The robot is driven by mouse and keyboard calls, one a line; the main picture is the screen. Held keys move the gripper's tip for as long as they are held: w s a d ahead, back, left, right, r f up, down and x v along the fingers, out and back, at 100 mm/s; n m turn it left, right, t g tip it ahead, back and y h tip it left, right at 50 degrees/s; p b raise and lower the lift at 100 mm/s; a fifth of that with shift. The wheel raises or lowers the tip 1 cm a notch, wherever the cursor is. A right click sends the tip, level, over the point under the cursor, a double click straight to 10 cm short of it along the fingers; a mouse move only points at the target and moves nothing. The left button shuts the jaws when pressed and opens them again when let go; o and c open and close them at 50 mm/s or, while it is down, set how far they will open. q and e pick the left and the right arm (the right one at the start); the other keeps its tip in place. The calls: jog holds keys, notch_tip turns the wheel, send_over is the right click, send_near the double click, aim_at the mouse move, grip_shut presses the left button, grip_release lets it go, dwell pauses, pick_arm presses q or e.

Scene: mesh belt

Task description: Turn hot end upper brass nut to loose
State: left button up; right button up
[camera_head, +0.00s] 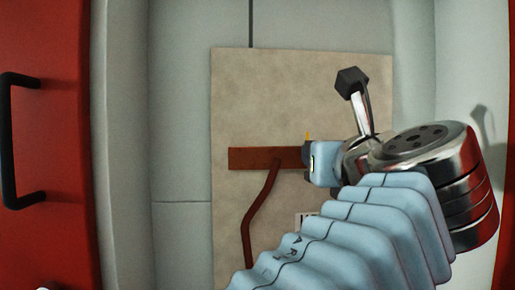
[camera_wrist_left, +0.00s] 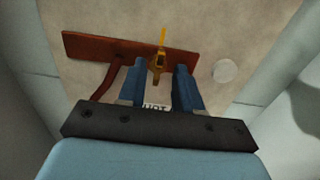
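The brass nut (camera_wrist_left: 156,64) has a yellow pointer standing up from it. It sits at the right part of a brown bar on a beige panel. In the head view only the yellow tip (camera_head: 307,135) shows above my gripper; the rest is hidden. My left gripper (camera_head: 307,162) is at the right end of the brown bar (camera_head: 258,158). In the left wrist view its two blue fingers (camera_wrist_left: 160,72) stand on either side of the nut, apart, with a gap visible at least on the right. My right gripper is not in view.
A brown pipe (camera_head: 262,205) runs down from the bar on the beige panel (camera_head: 300,80). A partly covered "HOT" label (camera_wrist_left: 155,106) lies below the nut. A pale disc (camera_wrist_left: 224,71) is to its right. A red door with a black handle (camera_head: 8,140) stands at left.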

pick_arm(q)
jog(key=shift+w, duration=1.7)
jog(key=shift+c, duration=0.3)
grip_shut()
jog(key=shift+a+n, duration=0.1)
jog(key=shift+n, duration=0.2)
jog(key=shift+a+f+n+b, duration=0.15)
jog(key=shift+f+n+b, duration=0.45)
jog(key=shift+n, duration=3.3)
jog(key=shift+a+f+n+b, duration=0.2)
jog(key=shift+n+b, duration=0.8)
jog(key=shift+n, duration=2.9)
jog(key=shift+a+f+n+b, duration=0.25)
jog(key=shift+n+b, duration=0.55)
jog(key=shift+n, duration=3.1)
jog(key=shift+d+f, duration=0.1)
